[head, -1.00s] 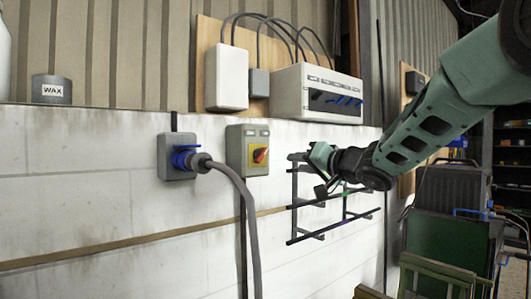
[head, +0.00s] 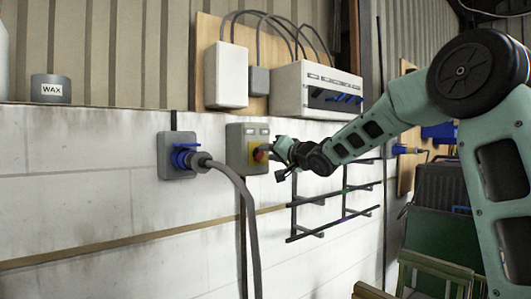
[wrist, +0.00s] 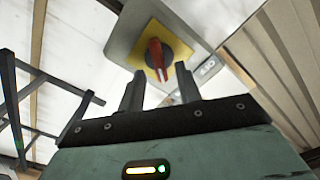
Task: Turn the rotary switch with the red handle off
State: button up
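The rotary switch is a grey box (head: 236,150) on the white wall, with a yellow plate and a red handle (head: 259,155). In the wrist view the red handle (wrist: 155,58) stands out from the yellow plate (wrist: 158,38), just beyond my fingertips. My gripper (head: 275,151) is at the right side of the switch in the head view and hides part of its front. In the wrist view my gripper (wrist: 160,85) is open, its two fingers apart on either side of the handle's line. Whether a finger touches the handle cannot be told.
A blue socket (head: 178,156) with a plug and thick grey cable is left of the switch. A black wall rack (head: 320,199) is below right. White electrical boxes (head: 318,90) hang above, and a WAX tin (head: 51,89) stands on the ledge.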

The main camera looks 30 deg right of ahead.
aim_at(261, 154)
jog(key=shift+w+a, duration=0.15)
jog(key=shift+w, duration=0.5)
jog(key=shift+w+a, duration=0.15)
jog(key=shift+w, duration=0.5)
grip_shut()
jog(key=shift+n, duration=0.4)
jog(key=shift+s+a+n+b, duration=0.15)
jog(key=shift+n+b, duration=0.6)
jog(key=shift+n, duration=1.8)
jog(key=shift+w+a+n+b, duration=0.15)
jog(key=shift+n+b, duration=0.65)
jog(key=shift+n, duration=1.7)
jog(key=shift+s+a+n+b, duration=0.15)
jog(key=shift+n+b, duration=0.6)
jog(key=shift+n, duration=1.8)
